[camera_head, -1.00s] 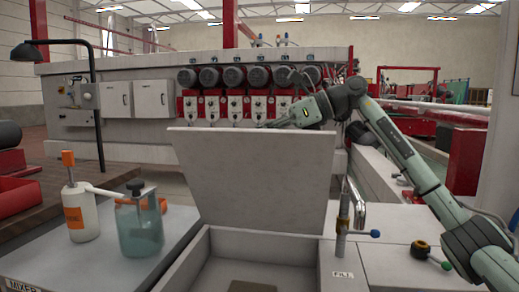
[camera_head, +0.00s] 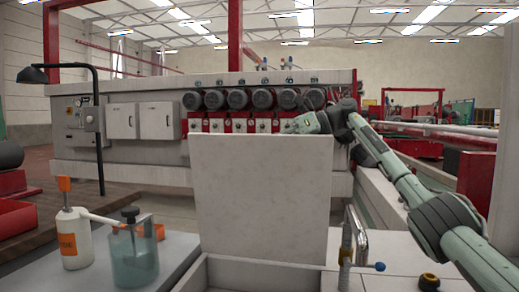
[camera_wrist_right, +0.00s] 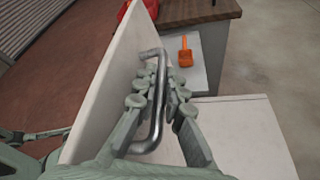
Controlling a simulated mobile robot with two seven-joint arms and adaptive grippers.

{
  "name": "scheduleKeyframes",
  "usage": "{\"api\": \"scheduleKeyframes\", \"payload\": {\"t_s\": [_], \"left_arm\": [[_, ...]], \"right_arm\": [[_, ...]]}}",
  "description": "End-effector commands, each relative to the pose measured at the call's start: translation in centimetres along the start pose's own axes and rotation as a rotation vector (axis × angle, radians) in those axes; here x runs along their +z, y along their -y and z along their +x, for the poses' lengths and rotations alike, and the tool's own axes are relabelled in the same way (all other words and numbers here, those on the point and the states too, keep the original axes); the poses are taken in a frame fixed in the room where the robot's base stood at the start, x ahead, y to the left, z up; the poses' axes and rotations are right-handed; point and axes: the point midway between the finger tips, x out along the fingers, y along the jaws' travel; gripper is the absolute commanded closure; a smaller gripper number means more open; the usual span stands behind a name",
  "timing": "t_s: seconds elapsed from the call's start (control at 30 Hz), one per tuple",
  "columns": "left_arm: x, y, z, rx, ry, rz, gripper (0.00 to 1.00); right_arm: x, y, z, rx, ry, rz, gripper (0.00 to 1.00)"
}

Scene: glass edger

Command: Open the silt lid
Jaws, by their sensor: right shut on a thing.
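The silt lid (camera_head: 262,200) is a flat pale grey panel standing raised and nearly upright above the open silt box (camera_head: 262,275) in the head view. In the right wrist view the lid (camera_wrist_right: 112,70) shows edge-on with a metal bar handle (camera_wrist_right: 154,125) on its face. My right gripper (camera_wrist_right: 158,84) is shut around this handle. In the head view the right gripper (camera_head: 298,124) is at the lid's top right edge, with its fingertips mostly hidden behind the lid. My left gripper is not seen.
A glass jar (camera_head: 132,253) and a white bottle (camera_head: 73,240) with an orange label stand on the left counter. A metal tap (camera_head: 347,240) with a blue knob stands close to the box's right side. The edger machine (camera_head: 150,120) with several motors lies behind.

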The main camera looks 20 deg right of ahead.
Motion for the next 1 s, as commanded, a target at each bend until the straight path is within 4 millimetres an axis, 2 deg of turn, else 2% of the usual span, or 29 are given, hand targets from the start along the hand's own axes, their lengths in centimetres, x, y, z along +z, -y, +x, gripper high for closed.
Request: {"api": "scheduleKeyframes", "payload": {"t_s": [0.27,0.3,0.37,0.67,0.77,0.87,1.0], "left_arm": [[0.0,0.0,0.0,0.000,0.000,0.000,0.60],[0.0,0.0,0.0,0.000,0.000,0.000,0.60],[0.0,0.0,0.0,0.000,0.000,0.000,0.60],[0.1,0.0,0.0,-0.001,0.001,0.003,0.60],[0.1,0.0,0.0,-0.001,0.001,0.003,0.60],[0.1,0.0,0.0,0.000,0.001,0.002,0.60],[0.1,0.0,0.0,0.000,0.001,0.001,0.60]], "right_arm": [[0.1,0.0,-0.1,-0.002,0.003,0.000,1.00],[0.1,0.0,-0.1,-0.002,0.003,0.000,0.87],[0.1,0.0,-0.1,-0.002,0.003,0.000,0.81],[0.0,0.0,-0.2,-0.002,0.001,0.000,0.81],[0.0,0.1,-1.0,-0.003,0.003,0.001,0.81],[0.1,0.1,-2.7,-0.004,0.003,0.001,0.81],[0.1,0.0,-5.8,-0.005,0.006,0.000,0.81]]}}
